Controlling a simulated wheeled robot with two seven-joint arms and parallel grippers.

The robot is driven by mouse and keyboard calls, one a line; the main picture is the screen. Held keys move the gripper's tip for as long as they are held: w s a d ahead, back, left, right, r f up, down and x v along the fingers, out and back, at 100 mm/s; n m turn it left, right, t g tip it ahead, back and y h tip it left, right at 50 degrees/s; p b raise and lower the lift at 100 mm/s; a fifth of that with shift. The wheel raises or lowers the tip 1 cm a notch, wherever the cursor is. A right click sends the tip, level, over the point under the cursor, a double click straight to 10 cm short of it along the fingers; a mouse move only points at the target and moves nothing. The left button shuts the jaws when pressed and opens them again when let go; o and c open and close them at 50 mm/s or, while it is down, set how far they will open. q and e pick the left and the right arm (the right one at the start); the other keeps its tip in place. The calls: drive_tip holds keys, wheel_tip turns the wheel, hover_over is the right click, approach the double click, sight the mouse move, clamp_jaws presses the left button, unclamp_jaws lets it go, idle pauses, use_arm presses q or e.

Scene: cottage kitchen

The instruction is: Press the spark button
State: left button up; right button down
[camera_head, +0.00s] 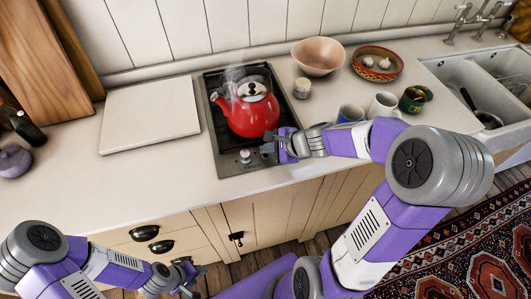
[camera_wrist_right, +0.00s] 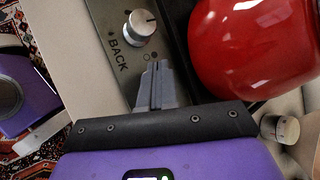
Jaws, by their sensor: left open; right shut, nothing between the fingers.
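The hob (camera_head: 226,160) is a dark steel-edged panel set in the worktop, with a steaming red kettle (camera_head: 250,115) on it. A silver knob (camera_head: 245,156) stands on its front strip. In the right wrist view a knob (camera_wrist_right: 140,25) has "BACK" printed beside it, and another knob (camera_wrist_right: 287,130) shows at the right. I cannot make out the spark button in either view. My right gripper (camera_head: 266,148) is shut and empty, with its fingertips (camera_wrist_right: 157,64) over the control strip beside the "BACK" lettering. I cannot tell whether they touch it. My left gripper (camera_head: 200,270) is open and empty, low before the cabinets.
A white board (camera_head: 150,114) lies left of the hob. A bowl (camera_head: 318,56), a small jar (camera_head: 302,88), mugs (camera_head: 384,105) and a red dish (camera_head: 378,63) stand to the right. The kettle is close to my right fingers. The front-left worktop is clear.

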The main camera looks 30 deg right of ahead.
idle(0.5)
drive_tip(key=shift+f+b, duration=0.45)
drive_tip(key=shift+b, duration=0.1)
drive_tip(key=shift+r, duration=0.1)
drive_tip(key=shift+r+p, duration=0.35)
drive_tip(key=shift+p, duration=0.05)
wheel_tip(320, 180, up, 6)
drive_tip(key=p, duration=0.5)
drive_tip(key=shift+p, duration=0.3)
